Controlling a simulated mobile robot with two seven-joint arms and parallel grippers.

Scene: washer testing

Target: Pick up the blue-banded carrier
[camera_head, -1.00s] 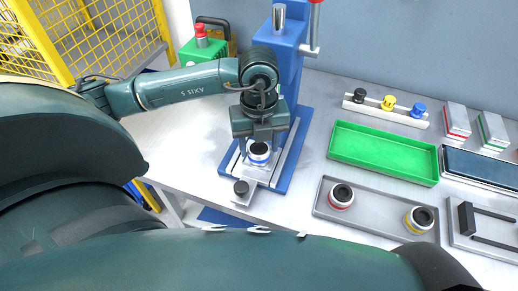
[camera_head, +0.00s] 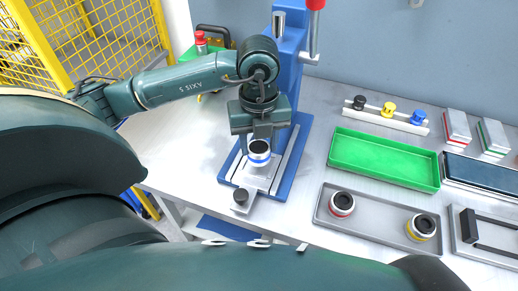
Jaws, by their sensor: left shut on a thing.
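The blue-banded carrier (camera_head: 259,155), a short white cylinder with a dark top and a blue ring, is at the blue press (camera_head: 295,150), over its light slide plate (camera_head: 258,180). My left gripper (camera_head: 260,142) points down at it from above and is shut on it. I cannot tell for sure whether the carrier's underside is clear of the plate. The fingers partly hide its back. My right gripper is not in view.
A grey tray (camera_head: 380,231) holds a red-banded carrier (camera_head: 341,204) and a yellow-banded carrier (camera_head: 421,227). A green tray (camera_head: 385,160) lies behind it. The press column (camera_head: 292,75) stands close behind my left gripper. Yellow fencing (camera_head: 85,40) is at the left.

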